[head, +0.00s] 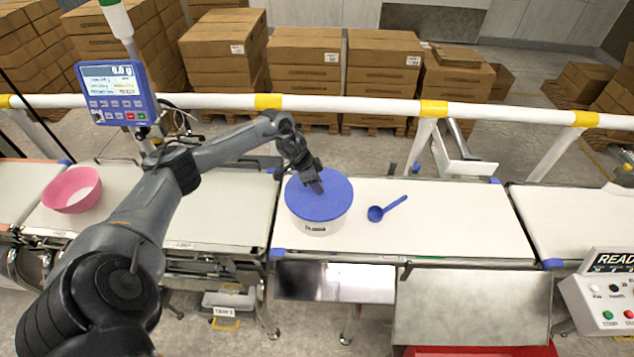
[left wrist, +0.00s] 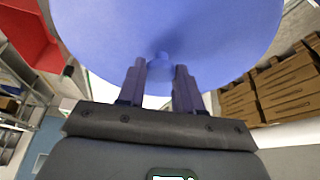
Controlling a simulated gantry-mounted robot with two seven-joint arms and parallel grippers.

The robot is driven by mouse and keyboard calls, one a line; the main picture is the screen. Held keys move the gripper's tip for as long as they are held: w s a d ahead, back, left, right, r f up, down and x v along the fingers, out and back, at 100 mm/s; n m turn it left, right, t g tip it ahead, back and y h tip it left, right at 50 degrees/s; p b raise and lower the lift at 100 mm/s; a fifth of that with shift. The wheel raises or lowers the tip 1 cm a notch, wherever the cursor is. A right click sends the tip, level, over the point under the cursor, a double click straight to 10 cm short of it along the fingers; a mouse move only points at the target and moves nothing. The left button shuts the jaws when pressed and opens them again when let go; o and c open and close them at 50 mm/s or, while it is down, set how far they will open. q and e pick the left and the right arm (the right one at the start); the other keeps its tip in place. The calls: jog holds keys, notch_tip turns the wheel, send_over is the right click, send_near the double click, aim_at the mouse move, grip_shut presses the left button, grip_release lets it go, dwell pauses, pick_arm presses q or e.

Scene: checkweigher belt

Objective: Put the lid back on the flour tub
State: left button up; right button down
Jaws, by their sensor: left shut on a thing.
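The white flour tub (head: 318,226) stands upright on the white belt in the middle of the head view. The round blue lid (head: 335,205) is level over its mouth and covers it. I cannot tell whether the lid touches the rim or hangs just above it. My left gripper (head: 316,186) is over the lid, shut on its small knob. The left wrist view shows the lid's blue disc (left wrist: 170,30) and my left gripper's fingers (left wrist: 160,80) on either side of the knob. The tub's mouth is hidden. My right gripper is out of view.
A blue scoop (head: 387,208) lies on the belt (head: 450,225) just right of the tub. A pink bowl (head: 72,190) sits on the left belt. A white rail (head: 350,104) runs behind, with a blue display (head: 117,92) at left. The belt's right part is clear.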

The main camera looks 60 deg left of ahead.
pick_arm(q)
jog(key=shift+r+p, duration=0.1)
jog(key=shift+p, duration=0.25)
dwell(0.6)
jog(key=shift+p, duration=0.3)
dwell(0.7)
dwell(0.9)
jog(key=shift+f, duration=0.2)
jog(key=shift+p, duration=0.55)
dwell(0.4)
jog(key=o, duration=1.2)
jog(key=shift+c, duration=0.2)
jog(key=shift+o, duration=0.5)
